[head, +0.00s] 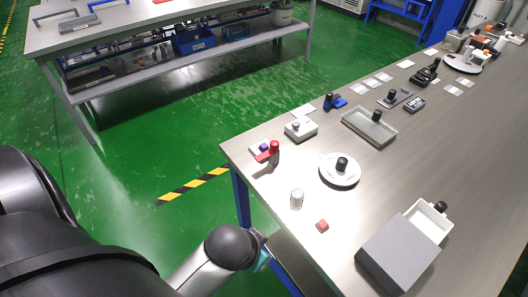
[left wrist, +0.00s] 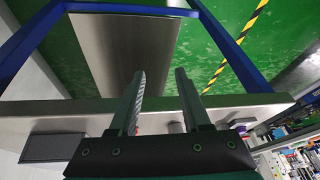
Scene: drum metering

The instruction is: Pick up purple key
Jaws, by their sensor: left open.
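A small purple piece (head: 264,147), which looks like the purple key, sits on a pale block near the left corner of the long table, right beside a red handle (head: 268,152). Its exact shape is too small to tell. My left gripper (left wrist: 159,75) is open and empty in the left wrist view, its two fingers apart near a table edge. In the head view only part of it (head: 262,257) shows behind my wrist, low by the table's front edge, well short of the purple piece. My right gripper is not in view.
On the long table (head: 300,245) stand a white dish with a black knob (head: 340,169), a metal cylinder (head: 297,198), a red cube (head: 322,226), a grey box with a white drawer (head: 398,255) and a shallow tray (head: 369,127). Green floor lies left of the table.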

